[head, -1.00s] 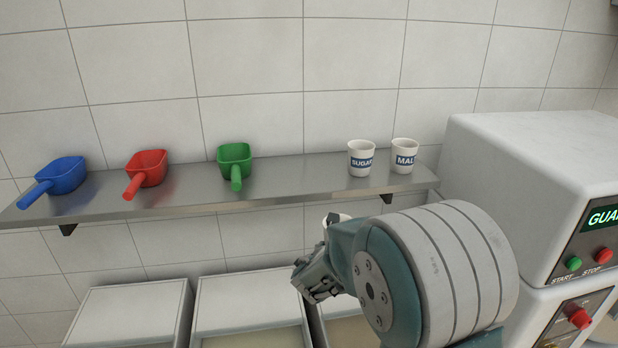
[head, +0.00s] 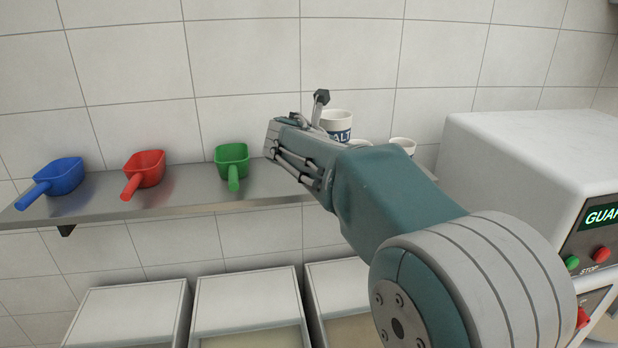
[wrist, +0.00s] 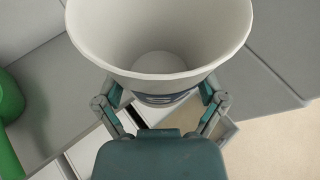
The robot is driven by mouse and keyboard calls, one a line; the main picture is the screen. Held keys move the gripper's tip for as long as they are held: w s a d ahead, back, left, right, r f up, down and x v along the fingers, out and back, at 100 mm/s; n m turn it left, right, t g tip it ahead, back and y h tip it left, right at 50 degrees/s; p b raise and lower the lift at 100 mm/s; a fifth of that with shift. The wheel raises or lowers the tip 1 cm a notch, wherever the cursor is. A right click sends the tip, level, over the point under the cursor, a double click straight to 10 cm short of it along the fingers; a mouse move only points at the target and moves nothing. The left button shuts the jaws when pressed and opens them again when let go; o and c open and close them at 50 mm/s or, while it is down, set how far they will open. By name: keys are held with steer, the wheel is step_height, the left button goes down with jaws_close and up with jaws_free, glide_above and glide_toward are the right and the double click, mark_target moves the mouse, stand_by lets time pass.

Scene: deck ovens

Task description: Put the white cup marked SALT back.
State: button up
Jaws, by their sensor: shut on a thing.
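The steel shelf (head: 200,201) lies behind and below; the part behind my arm is hidden.
On the shelf stand a blue scoop (head: 60,178), a red scoop (head: 146,168) and a green scoop (head: 232,160). The SUGAR cup (head: 360,143) and MALT cup (head: 403,144) are mostly hidden behind my arm. A white machine (head: 530,160) stands right of the shelf.

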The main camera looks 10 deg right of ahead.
steer(key=shift+a, duration=0.15)
steer(key=shift+w+a+f, duration=0.1)
steer(key=shift+w+f, duration=0.1)
steer(key=shift+w, duration=0.15)
steer(key=w+f, duration=0.2)
steer(key=w, duration=0.2)
steer(key=w+a+f, duration=0.1)
steer(key=w+f, duration=0.2)
steer(key=w+a+f, duration=0.1)
steer(key=w+f, duration=0.2)
steer(key=w, duration=0.1)
steer(key=shift+w+a, duration=0.1)
steer(key=shift+w, duration=0.25)
steer(key=shift+w+a+f, duration=0.1)
steer(key=shift+w+f, duration=0.3)
steer(key=shift+f, duration=0.1)
steer(key=shift+w+f, duration=0.15)
steer(key=shift+f, duration=0.65)
steer(key=shift+w+f, duration=0.1)
steer(key=shift+f, duration=0.7)
steer(key=shift+f, duration=0.2)
steer(key=o, duration=0.8)
